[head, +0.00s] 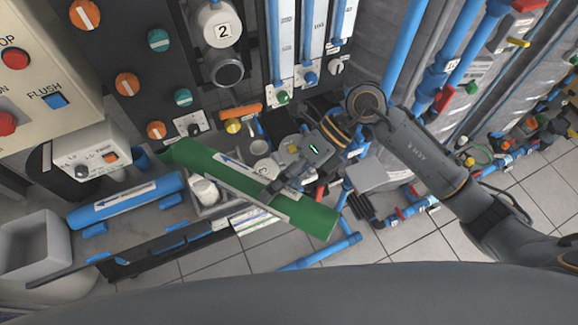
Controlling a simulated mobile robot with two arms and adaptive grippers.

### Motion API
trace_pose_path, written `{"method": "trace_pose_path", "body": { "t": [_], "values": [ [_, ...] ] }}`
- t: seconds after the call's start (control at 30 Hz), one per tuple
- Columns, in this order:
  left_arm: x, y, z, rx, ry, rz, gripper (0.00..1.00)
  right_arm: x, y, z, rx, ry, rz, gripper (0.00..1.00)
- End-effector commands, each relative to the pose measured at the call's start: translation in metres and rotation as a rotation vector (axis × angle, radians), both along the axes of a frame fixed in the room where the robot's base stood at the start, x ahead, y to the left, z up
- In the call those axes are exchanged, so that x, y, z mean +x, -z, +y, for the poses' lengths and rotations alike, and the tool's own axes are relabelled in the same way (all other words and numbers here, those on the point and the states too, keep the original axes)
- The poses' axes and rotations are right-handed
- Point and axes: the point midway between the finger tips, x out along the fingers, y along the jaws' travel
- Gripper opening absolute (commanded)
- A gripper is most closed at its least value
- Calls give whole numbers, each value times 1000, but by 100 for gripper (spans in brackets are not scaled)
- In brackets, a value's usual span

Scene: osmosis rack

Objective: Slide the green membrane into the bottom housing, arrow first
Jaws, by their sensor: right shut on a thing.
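The green membrane (315,217) is a long green tube with a white label and a blue arrow near its upper-left end. It lies slanted across the middle of the head view. The arrow seems to point toward the upper left. My right gripper (272,192) is shut around the tube right of its middle. The tube's upper-left end is near the lower edge of the dark panel. A white housing end marked 2 (215,25) is at the top, with a dark round fitting below it. I cannot make out the bottom housing for certain. My left gripper is not in view.
A blue tube with an arrow label (125,196) lies at left on blue supports. A grey tub (38,245) stands left of it. A tray with a white container (204,191) sits close under the green tube. Control boxes, knobs, flow meters and blue pipes crowd the back and right.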

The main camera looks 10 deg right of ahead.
Motion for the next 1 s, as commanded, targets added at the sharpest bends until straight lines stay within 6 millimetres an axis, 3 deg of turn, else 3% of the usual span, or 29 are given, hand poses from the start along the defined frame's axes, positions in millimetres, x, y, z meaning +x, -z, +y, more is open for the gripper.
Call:
{"method": "trace_pose_path", "body": {
  "t": [0.2,0.4,0.67,1.0],
  "values": [
    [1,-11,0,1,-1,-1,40,8,-10,-7,71,367,71,18],
    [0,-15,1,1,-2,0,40,16,-12,-17,121,568,96,18],
    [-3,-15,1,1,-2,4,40,23,-12,-21,142,642,100,18],
    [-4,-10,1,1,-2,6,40,50,-12,-11,142,639,98,18]
  ]
}}
